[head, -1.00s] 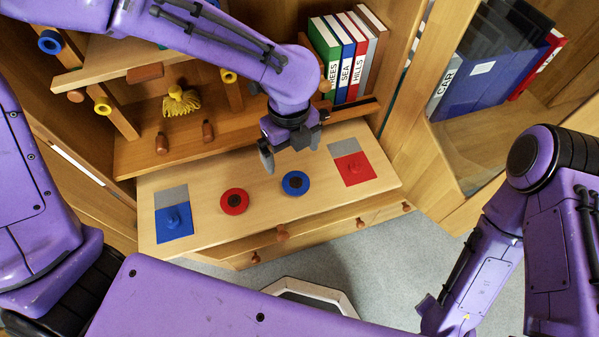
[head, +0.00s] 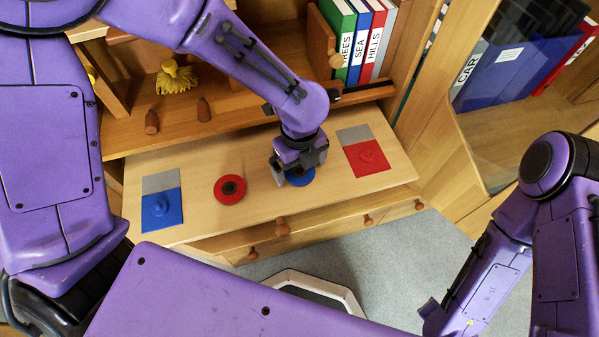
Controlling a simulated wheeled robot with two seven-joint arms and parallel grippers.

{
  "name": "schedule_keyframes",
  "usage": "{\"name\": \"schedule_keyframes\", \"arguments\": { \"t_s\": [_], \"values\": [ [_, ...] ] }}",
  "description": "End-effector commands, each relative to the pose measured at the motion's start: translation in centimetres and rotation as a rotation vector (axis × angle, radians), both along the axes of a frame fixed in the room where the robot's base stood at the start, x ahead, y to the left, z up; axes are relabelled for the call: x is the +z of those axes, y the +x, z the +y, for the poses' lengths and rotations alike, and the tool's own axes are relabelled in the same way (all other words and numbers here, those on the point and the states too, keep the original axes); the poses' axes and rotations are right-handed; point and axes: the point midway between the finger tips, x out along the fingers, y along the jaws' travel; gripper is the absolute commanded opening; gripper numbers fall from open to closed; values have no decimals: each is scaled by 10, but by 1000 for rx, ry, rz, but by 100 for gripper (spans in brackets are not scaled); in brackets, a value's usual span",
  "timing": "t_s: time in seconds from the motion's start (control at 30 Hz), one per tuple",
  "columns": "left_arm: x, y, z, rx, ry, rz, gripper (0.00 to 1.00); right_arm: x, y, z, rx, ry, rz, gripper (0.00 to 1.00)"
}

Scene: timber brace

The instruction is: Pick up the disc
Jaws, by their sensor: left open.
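A blue disc (head: 300,181) lies on the wooden desk top, partly hidden by my left gripper. I cannot tell whether the fingers touch the disc. My right arm is at the right, but its gripper does not show clearly.
Books (head: 362,40) stand on the shelf behind.

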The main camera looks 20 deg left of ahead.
Motion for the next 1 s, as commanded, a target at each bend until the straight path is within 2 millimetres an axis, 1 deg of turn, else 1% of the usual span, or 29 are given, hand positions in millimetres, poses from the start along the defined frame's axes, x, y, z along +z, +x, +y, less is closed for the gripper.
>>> {"name": "schedule_keyframes", "arguments": {
  "t_s": [0.37, 0.7, 0.97, 1.0],
  "values": [
    [1, 0, 0, -2, 0, 0, 100, 2, 0, 0, 0, 0, 0, 43],
    [-3, 0, -1, -2, 0, 0, 100, 8, 0, 0, 0, 0, 0, 43],
    [-4, 0, -1, -2, 0, 0, 100, 7, 0, 0, 0, 0, 0, 43],
    [-4, 0, -1, -2, 0, 0, 90, 7, 0, 0, 0, 0, 0, 43]
  ]
}}
